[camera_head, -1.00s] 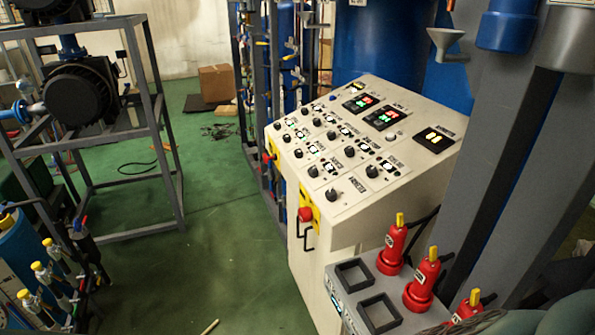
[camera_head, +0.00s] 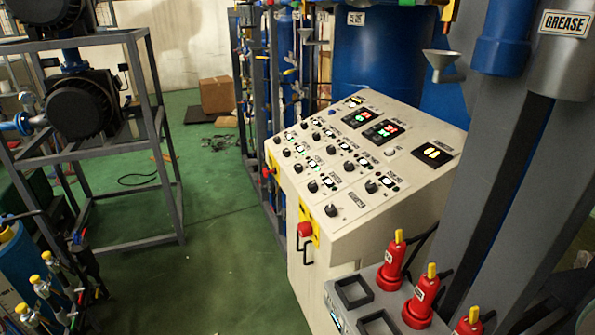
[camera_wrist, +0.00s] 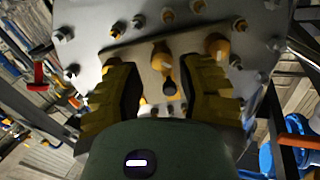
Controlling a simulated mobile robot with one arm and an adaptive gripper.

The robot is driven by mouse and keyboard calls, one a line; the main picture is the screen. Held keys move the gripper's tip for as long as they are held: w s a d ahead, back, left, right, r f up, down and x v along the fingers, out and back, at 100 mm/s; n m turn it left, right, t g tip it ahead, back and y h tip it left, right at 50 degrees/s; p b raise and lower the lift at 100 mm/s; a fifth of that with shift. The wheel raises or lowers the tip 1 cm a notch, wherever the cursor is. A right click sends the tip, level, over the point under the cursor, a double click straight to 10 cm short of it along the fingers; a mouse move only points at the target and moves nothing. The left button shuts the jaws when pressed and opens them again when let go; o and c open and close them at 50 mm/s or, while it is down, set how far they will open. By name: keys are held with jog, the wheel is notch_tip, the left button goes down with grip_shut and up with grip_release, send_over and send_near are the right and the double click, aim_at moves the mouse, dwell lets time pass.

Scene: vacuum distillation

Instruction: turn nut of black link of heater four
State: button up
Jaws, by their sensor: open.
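In the wrist view my gripper (camera_wrist: 163,82) has two yellow fingers with dark inner pads, spread apart. A brass-coloured fitting (camera_wrist: 162,58) with a rounded head shows between the fingers, on a grey metal plate (camera_wrist: 140,27). I see no contact between it and the fingers. Several smaller bolt-like fittings ring the plate, one of them at its upper left (camera_wrist: 117,29). I cannot tell which fitting is the nut of heater four's black link, and no black link can be made out. My gripper does not show in the head view.
In the head view a cream control console (camera_head: 345,235) with knobs and lit displays stands in the middle. Several red fittings with yellow tops (camera_head: 393,264) stand at its lower right. A grey frame with pumps (camera_head: 160,130) is at left. Green floor (camera_head: 215,225) lies clear between.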

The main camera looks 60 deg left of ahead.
jog(key=shift+p+x, duration=0.7)
jog(key=shift+x, duration=1.15)
jog(key=shift+w+a, duration=0.1)
jog(key=shift+a, duration=0.05)
grip_shut()
